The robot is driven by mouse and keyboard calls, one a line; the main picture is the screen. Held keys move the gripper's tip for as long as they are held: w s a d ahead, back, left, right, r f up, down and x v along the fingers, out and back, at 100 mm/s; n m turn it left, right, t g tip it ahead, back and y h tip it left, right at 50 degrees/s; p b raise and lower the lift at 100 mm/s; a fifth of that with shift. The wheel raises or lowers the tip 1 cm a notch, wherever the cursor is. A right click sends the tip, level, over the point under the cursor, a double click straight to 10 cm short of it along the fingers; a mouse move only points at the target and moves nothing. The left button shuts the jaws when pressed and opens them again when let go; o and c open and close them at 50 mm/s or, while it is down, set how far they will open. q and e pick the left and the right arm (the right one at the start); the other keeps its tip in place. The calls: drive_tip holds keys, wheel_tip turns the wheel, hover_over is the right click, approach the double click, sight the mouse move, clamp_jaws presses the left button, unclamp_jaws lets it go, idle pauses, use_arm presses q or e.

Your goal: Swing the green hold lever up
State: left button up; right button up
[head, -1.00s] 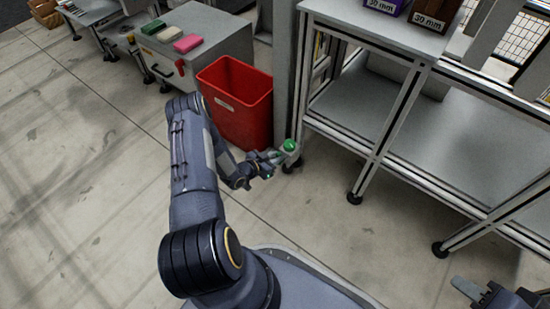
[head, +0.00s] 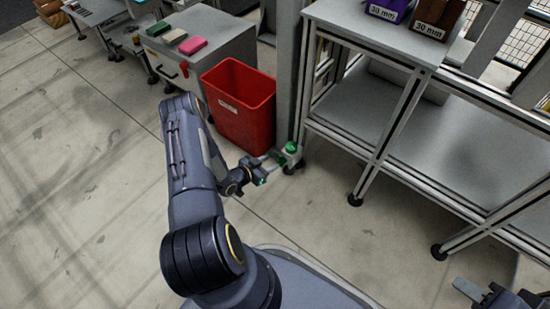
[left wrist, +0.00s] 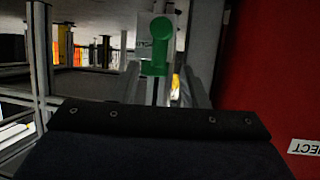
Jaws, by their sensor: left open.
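The green hold lever (head: 291,148) is at the foot of the grey post, right of the red bin, in the head view. In the left wrist view the green lever (left wrist: 159,45) shows a round knob at one end and a block at the other, straight ahead of the gripper. My left gripper (head: 275,161) is open, low beside the lever on its left. Whether a finger touches the lever I cannot tell. My right gripper (head: 470,289) is at the bottom right corner, far from the lever; its jaw opening is unclear.
The red bin (head: 238,103) stands close behind my left forearm. The grey post (head: 288,75) rises behind the lever. A metal shelf frame (head: 385,140) stands to the right. A grey cabinet (head: 215,42) is at the back. Bare floor (head: 80,190) lies at left.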

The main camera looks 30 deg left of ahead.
use_arm(q)
drive_tip(key=v, duration=0.3)
drive_tip(key=shift+p, duration=0.35)
drive_tip(key=shift+r, duration=0.1)
